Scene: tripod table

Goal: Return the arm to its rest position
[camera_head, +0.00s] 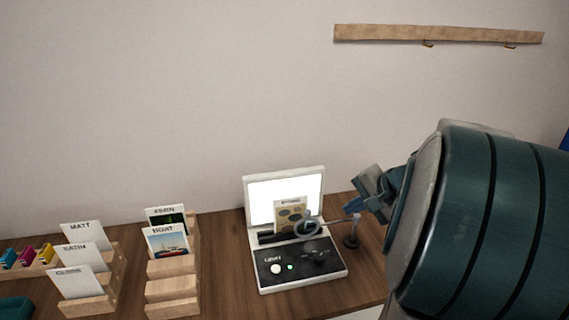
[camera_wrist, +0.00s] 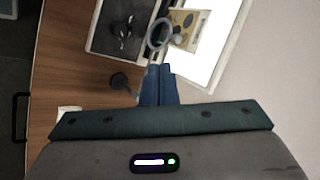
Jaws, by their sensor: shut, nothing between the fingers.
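My gripper (camera_head: 375,197) is at the right side of the head view, in front of my large teal arm. It is raised at the right of a white device with a lit panel (camera_head: 258,193). In the wrist view my gripper's blue fingers (camera_wrist: 158,76) are together with nothing between them. They point toward the device and the round magnifier ring (camera_wrist: 159,33). My arm hides the right end of the table in the head view.
A card (camera_head: 291,212) stands against the lit panel. A small dark stand (camera_head: 351,240) is right of the device. Wooden card holders (camera_head: 172,290) stand on the left of the wooden table (camera_head: 225,270). A wooden rail (camera_head: 440,35) is on the wall.

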